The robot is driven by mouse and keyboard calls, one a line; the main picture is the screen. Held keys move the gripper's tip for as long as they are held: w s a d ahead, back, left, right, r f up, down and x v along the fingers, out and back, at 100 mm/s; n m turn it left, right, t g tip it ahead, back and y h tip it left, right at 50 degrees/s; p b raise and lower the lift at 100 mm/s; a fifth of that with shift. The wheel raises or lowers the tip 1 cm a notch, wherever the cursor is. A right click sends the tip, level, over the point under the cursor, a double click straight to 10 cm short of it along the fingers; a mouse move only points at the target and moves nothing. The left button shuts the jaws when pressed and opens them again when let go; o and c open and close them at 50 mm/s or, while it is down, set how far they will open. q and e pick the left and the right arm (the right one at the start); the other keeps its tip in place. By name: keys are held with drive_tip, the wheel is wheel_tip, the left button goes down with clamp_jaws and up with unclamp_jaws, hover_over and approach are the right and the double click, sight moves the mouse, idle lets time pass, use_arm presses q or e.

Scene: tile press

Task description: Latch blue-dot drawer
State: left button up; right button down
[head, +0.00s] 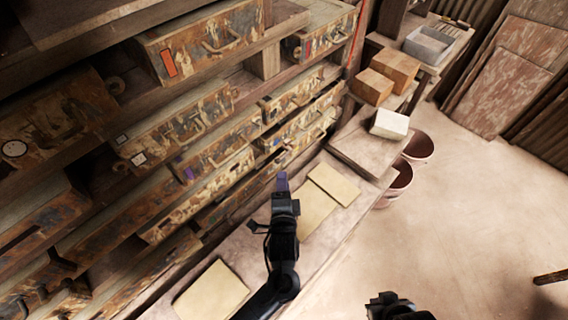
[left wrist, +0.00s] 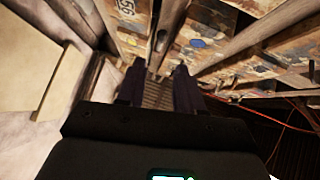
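A blue dot (left wrist: 198,43) shows on a worn, paint-flaked drawer front (left wrist: 215,22) in the left wrist view, just beyond and right of my left fingertips. I cannot surely pick out that dot in the head view. Whether that drawer is latched cannot be told. My left gripper (head: 283,182) is in front of the drawer rack, above the bench. In the left wrist view its two dark fingers (left wrist: 158,82) stand apart with nothing held between them. My right gripper (head: 392,302) is at the bottom edge of the head view, away from the rack; its fingers are unclear.
Flat tan tiles (head: 212,290) lie on the bench. Wooden blocks (head: 372,86), a white block (head: 390,124) and a grey tray (head: 429,45) stand farther right. Open floor lies right.

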sight(284, 156)
use_arm(q)
drive_tip(key=w+f, duration=0.1)
drive_tip(key=w, duration=0.7)
drive_tip(key=shift+w+a, duration=0.3)
drive_tip(key=shift+a, duration=0.1)
drive_tip(key=shift+c, duration=0.2)
clamp_jaws()
